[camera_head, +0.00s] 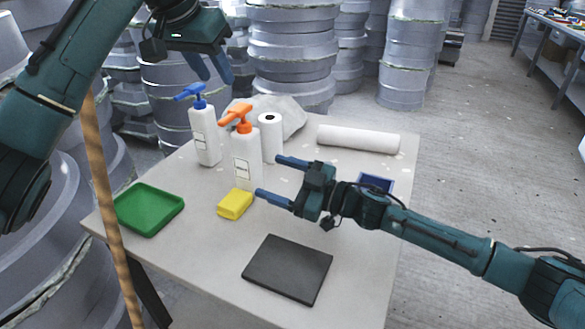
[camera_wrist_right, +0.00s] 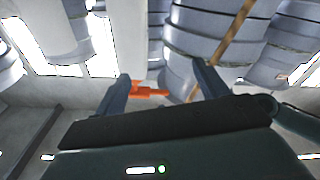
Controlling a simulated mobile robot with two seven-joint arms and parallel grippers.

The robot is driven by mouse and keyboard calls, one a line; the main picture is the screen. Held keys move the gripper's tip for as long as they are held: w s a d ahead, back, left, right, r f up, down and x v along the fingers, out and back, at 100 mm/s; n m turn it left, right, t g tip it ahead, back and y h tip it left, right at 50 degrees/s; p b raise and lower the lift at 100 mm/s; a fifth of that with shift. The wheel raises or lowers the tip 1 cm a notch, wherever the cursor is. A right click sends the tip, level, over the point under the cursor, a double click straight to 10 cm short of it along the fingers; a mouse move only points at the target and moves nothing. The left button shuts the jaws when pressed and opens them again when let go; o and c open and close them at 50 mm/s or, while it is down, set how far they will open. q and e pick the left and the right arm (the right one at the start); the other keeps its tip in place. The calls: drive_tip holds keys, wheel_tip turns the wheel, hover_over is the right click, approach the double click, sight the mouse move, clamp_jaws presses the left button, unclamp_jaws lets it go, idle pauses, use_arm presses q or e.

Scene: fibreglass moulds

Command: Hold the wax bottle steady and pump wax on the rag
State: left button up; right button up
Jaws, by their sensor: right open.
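Two white pump bottles stand upright on the table: one with an orange pump head (camera_head: 245,158) and, left of it, one with a blue pump head (camera_head: 205,135). I cannot tell which holds wax. A crumpled pale grey cloth (camera_head: 288,110), perhaps the rag, lies behind them. My right gripper (camera_head: 267,177) is open and empty, right of the orange-pump bottle, its fingers pointing toward it. In the right wrist view the orange pump head (camera_wrist_right: 150,91) shows between the open fingers (camera_wrist_right: 161,84). My left gripper (camera_head: 216,74) is open and empty, above the blue pump.
A white cylinder (camera_head: 270,138) stands right of the bottles, and a white roll (camera_head: 358,139) lies at the back right. A yellow block (camera_head: 235,204), a green tray (camera_head: 149,207), a dark flat pad (camera_head: 288,268) and a blue-edged item (camera_head: 376,182) lie on the table (camera_head: 205,270). Stacked moulds surround it.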

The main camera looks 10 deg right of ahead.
sight(241, 155)
drive_tip(key=w+d+m, duration=0.3)
drive_tip(key=w, duration=0.1)
drive_tip(key=shift+m+h, duration=0.3)
drive_tip(key=shift+h, duration=0.1)
drive_tip(key=x, duration=1.2)
drive_tip(key=shift+a+f, duration=0.3)
drive_tip(key=shift+a, duration=0.05)
drive_tip(key=c, duration=1.2)
use_arm(q)
drive_tip(key=shift+c, duration=0.3)
